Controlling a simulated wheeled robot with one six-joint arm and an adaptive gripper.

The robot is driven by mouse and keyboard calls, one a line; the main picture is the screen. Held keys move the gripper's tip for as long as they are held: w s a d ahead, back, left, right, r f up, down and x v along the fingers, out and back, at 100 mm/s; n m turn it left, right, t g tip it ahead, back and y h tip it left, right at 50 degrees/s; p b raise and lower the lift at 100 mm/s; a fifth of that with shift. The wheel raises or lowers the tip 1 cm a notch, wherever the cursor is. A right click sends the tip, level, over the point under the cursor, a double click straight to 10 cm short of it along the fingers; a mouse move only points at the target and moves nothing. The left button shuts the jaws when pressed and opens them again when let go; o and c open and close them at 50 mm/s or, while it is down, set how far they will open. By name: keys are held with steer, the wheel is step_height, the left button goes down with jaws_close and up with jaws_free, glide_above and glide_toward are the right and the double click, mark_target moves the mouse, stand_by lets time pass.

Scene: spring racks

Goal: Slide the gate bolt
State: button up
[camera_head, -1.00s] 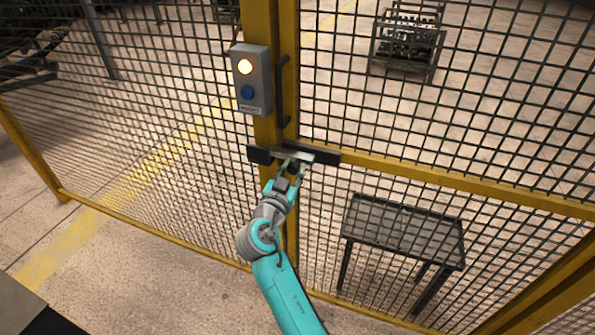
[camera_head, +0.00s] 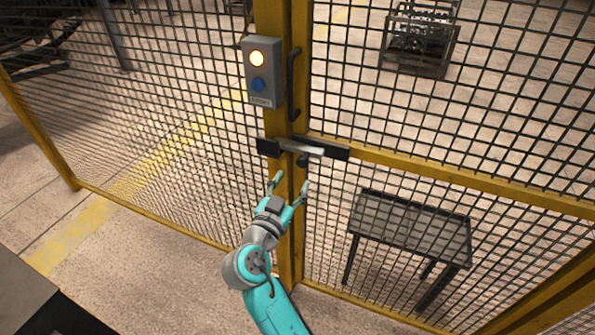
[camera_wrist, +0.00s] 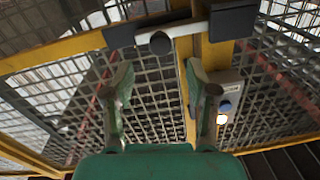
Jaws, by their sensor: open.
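The gate bolt (camera_head: 304,148) is a pale metal bar lying across the yellow posts, with a dark round knob (camera_head: 303,161) hanging below it. A black bracket (camera_head: 268,147) is at its left and a longer black bracket (camera_head: 336,151) at its right. The bar reaches both brackets. My gripper (camera_head: 290,186) is open and empty, below the bolt and apart from it. In the wrist view, which looks turned over, the bolt (camera_wrist: 185,29) and its knob (camera_wrist: 160,43) show past my spread fingers (camera_wrist: 160,80), the knob roughly in line with the gap between them.
A grey button box (camera_head: 263,72) with a lit lamp and blue button sits on the post above the bolt. A dark handle (camera_head: 294,84) is beside it. Mesh fence panels spread on both sides. Behind the mesh stand a grey table (camera_head: 411,225) and a rack (camera_head: 421,40).

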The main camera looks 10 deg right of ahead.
steer(key=shift+v, duration=1.9)
steer(key=s+d+f+n+y, duration=0.2)
steer(key=s+f+n, duration=0.15)
steer(key=f, duration=0.35)
steer(key=s+d+f+n+y, duration=0.3)
steer(key=s+f, duration=0.1)
steer(key=f, duration=0.3)
steer(key=s+d+f+n+y, duration=0.1)
steer(key=s+f+y, duration=0.1)
steer(key=s+f, duration=0.3)
steer(key=s+d+f+n+y, duration=0.1)
steer(key=s+f+n+y, duration=0.1)
steer(key=s, duration=0.6)
steer(key=s+d+r, duration=0.1)
steer(key=s+r, duration=0.2)
steer(key=s, duration=0.5)
steer(key=s+d+r, duration=0.1)
steer(key=s+r, duration=0.1)
steer(key=s, duration=0.7)
steer(key=s+d+r+m, duration=0.1)
steer(key=s+r, duration=0.2)
steer(key=s, duration=0.5)
steer(key=shift+s+r+y, duration=0.15)
steer(key=shift+r+y, duration=0.25)
steer(key=shift+d, duration=0.1)
